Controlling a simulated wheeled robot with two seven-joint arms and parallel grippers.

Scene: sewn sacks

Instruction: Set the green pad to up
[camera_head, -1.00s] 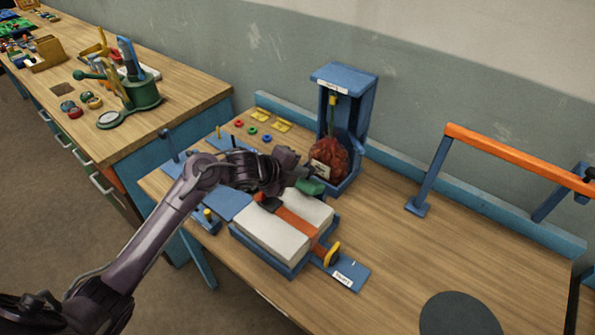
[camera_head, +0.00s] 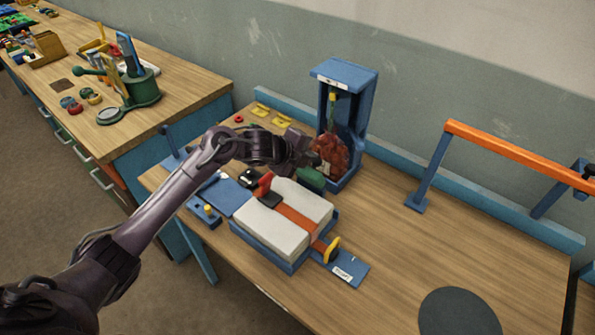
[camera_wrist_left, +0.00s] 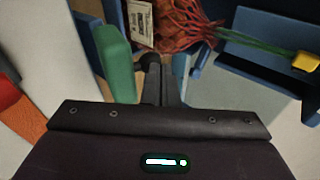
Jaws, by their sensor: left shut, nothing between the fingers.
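In the left wrist view the green pad (camera_wrist_left: 115,62) is a tall slab on the left of the fingertips. My left gripper (camera_head: 308,158) is shut and empty, just above and behind the pad in the head view. In the left wrist view its dark fingertips (camera_wrist_left: 150,64) are close beside the pad; I cannot tell whether they touch it. My right gripper is out of view.
The sack hangs in a tall blue frame (camera_head: 345,75). A white block (camera_head: 268,228) under an orange strap lies in the blue tray (camera_head: 270,258). An orange bar (camera_head: 520,157) on blue posts stands at the right. The wooden table between is clear.

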